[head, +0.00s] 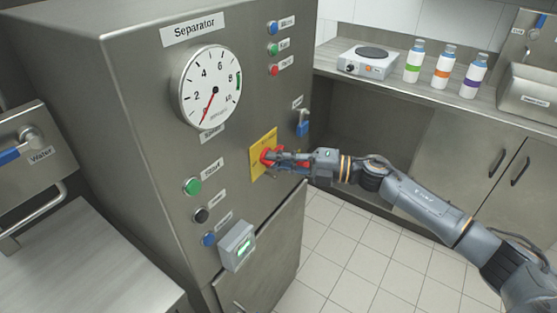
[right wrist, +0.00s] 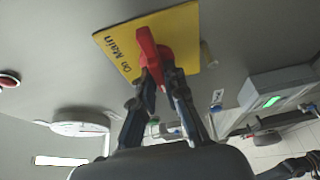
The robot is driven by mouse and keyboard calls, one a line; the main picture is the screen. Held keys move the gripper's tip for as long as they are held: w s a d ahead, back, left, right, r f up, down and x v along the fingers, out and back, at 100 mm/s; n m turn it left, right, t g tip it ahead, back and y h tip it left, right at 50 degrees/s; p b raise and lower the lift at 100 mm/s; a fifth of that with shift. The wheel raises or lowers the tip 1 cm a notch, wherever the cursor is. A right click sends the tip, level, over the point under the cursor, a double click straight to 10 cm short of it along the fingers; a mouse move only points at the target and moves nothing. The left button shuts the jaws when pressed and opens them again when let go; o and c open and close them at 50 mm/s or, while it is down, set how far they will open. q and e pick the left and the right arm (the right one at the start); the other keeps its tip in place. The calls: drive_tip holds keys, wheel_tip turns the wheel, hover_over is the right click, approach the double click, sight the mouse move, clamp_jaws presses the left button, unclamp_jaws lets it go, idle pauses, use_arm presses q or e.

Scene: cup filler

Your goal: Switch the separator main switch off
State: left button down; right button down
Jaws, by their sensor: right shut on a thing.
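The separator (head: 140,100) is a tall grey metal cabinet with a round dial. Its main switch is a red handle (right wrist: 152,58) on a yellow plate (right wrist: 180,28) lettered "On" and "Main" in the right wrist view. The yellow plate also shows in the head view (head: 262,144) on the cabinet's right-hand face. My right gripper (right wrist: 164,78) is shut on the red handle, with one finger on each side of it. In the head view my right gripper (head: 275,158) reaches in from the right and partly hides the switch.
Green (head: 192,186), black (head: 201,215) and blue (head: 209,239) buttons sit near the switch. A box with a lit green display (head: 238,246) juts out below. A blue-handled valve (head: 302,124) is just above my gripper. Tiled floor is free at lower right.

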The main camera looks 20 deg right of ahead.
drive_tip(key=c, duration=1.4)
unclamp_jaws()
drive_tip(key=v, duration=1.2)
